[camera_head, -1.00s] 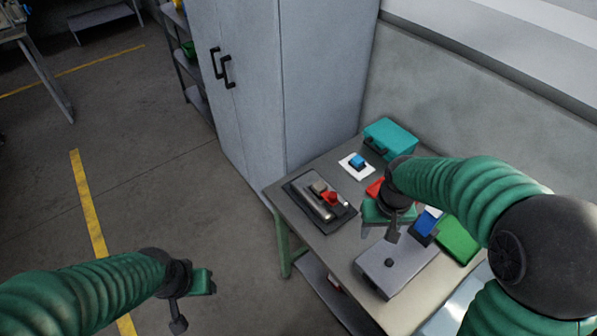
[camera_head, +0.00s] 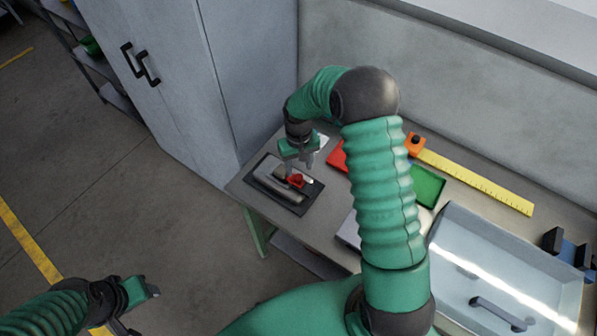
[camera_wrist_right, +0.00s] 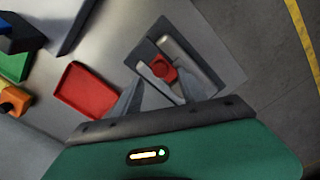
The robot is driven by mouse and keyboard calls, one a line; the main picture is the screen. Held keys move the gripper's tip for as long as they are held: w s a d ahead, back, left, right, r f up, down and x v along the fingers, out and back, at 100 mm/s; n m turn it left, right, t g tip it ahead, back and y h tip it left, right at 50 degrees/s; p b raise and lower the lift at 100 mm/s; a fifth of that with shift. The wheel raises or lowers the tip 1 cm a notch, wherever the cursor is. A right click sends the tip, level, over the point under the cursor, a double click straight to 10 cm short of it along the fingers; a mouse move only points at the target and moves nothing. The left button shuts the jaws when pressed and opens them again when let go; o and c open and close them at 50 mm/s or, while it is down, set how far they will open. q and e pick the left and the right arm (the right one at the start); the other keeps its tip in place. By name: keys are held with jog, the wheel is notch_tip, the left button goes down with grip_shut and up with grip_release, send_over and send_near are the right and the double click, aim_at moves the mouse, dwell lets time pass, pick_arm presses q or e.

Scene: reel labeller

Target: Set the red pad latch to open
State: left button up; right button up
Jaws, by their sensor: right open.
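The red pad latch (camera_head: 296,181) sits on a dark-based labeller (camera_head: 268,187) with grey bars, at the left end of the table. It also shows in the right wrist view (camera_wrist_right: 162,69), between the grey bars. My right gripper (camera_head: 299,167) is open just above the red latch, its fingers pointing down. In the wrist view its two fingers (camera_wrist_right: 163,92) stand either side of the latch's line, with nothing between them. I cannot tell whether they touch it. My left gripper (camera_head: 142,293) is away from the table at lower left, and its jaw state is unclear.
A red tray (camera_wrist_right: 87,91) lies beside the labeller. A green tray (camera_head: 427,186), a yellow ruler (camera_head: 475,180) with an orange block (camera_head: 413,144), and a clear-lidded box (camera_head: 505,262) stand to the right. A grey cabinet (camera_head: 180,80) rises behind the table's left end.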

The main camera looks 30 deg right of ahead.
aim_at(299, 176)
jog(key=f, duration=0.4)
jog(key=shift+w+a+f+p, duration=0.15)
jog(key=shift+a+f+p, duration=0.15)
jog(key=shift+a+p, duration=0.05)
jog(key=shift+s+d+f, duration=0.25)
jog(key=shift+f, duration=0.05)
jog(key=shift+d+f, duration=0.1)
jog(key=shift+d, duration=0.15)
jog(key=shift+w, duration=0.15)
jog(key=c, duration=0.5)
jog(key=shift+a, duration=0.25)
grip_shut()
jog(key=shift+d, duration=0.1)
